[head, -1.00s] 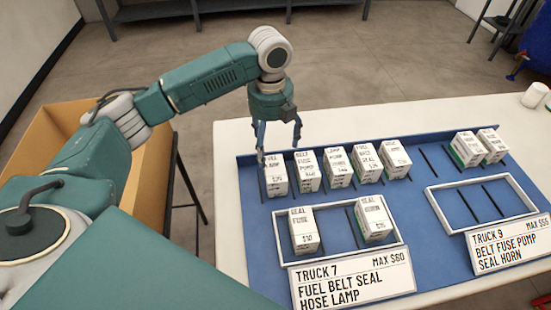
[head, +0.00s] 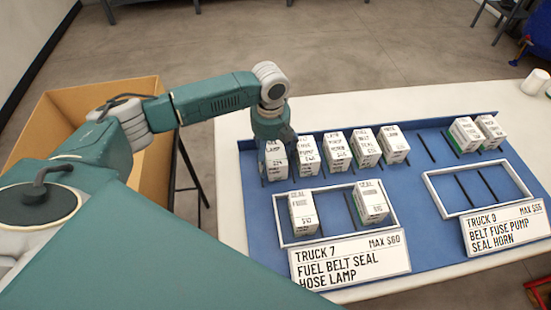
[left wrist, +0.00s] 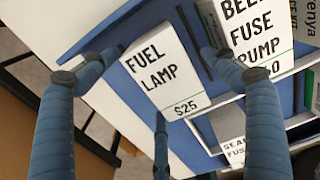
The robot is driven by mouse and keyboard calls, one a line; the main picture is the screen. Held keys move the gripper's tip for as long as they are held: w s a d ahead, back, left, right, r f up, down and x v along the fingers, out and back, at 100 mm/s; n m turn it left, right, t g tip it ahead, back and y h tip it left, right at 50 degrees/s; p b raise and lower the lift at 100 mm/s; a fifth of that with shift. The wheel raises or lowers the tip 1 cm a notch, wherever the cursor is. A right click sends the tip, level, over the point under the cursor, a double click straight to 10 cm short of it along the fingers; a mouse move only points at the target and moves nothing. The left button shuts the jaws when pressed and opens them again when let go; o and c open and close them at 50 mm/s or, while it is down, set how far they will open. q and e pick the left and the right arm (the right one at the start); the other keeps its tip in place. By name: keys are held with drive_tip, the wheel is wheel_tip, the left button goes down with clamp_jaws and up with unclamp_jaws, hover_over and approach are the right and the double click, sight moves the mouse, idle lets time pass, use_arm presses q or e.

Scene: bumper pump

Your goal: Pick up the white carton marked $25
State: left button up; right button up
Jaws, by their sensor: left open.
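The white carton marked $25 (left wrist: 165,72) reads FUEL LAMP in the left wrist view. In the head view the carton (head: 275,168) stands upright at the left end of the back row on the blue board. My left gripper (head: 273,140) is right above and around the carton's top in the head view. In the left wrist view the open blue fingers of the gripper (left wrist: 160,62) lie on both sides of the carton, with a third finger near its $25 edge. I see no clear contact; the gripper hides part of the carton's top in the head view.
A BELT FUSE PUMP carton (left wrist: 255,35) stands close on the right. Several more cartons continue the back row. The Truck 7 frame (head: 337,236) holds two cartons. The Truck 9 frame (head: 430,190) is empty. Two cartons stand at the back right.

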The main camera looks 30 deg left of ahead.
use_arm(q)
drive_tip(key=c, duration=1.5)
drive_tip(key=shift+r, duration=0.1)
